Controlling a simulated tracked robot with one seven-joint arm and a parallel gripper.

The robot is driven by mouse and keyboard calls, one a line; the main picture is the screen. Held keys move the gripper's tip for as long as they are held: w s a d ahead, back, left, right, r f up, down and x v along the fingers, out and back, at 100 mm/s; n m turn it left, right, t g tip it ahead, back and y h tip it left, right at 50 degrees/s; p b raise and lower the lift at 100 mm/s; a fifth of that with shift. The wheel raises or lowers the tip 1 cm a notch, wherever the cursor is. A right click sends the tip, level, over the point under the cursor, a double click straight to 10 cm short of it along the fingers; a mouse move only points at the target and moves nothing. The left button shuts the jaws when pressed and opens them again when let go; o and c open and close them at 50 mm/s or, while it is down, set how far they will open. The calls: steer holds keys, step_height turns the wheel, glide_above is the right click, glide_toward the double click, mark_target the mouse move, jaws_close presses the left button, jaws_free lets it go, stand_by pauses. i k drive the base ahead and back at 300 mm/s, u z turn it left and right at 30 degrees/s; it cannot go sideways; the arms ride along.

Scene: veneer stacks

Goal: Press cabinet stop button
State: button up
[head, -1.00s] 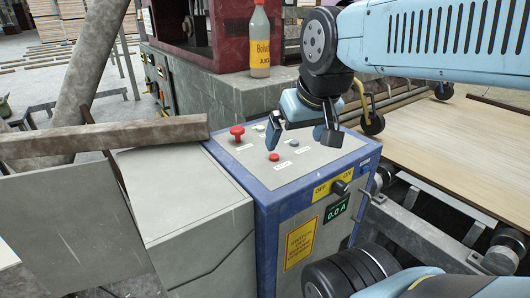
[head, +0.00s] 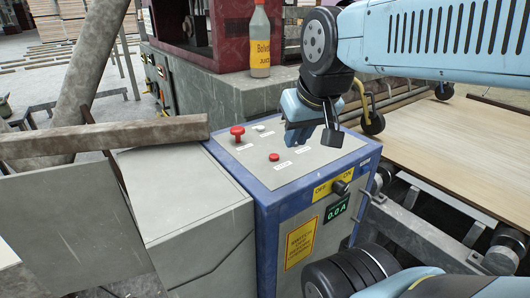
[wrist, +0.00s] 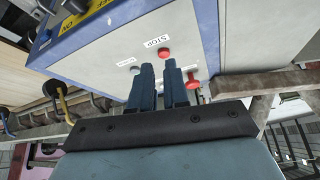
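The grey cabinet top with blue edges (head: 222,152) carries a low round red button (head: 273,156). In the wrist view this red button (wrist: 163,53) sits beside a white label reading STOP. A taller red mushroom knob (head: 237,131) stands farther back; it also shows in the wrist view (wrist: 193,85). A small pale button (wrist: 135,70) is nearby. My gripper (head: 300,143) is above the cabinet top, right of the low red button in the head view. In the wrist view its fingers (wrist: 158,66) are close together with a narrow gap and nothing between them.
A switch knob (head: 340,187) and a display (head: 337,209) are on the cabinet's front. A bottle (head: 260,40) stands on a ledge behind. A beam (head: 105,136) lies at left. A wood sheet (head: 450,145) lies on rollers at right.

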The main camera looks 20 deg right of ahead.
mark_target(274, 157)
steer(key=k, duration=1)
steer(key=u, duration=0.55)
steer(key=i, duration=0.45)
steer(key=z, duration=0.1)
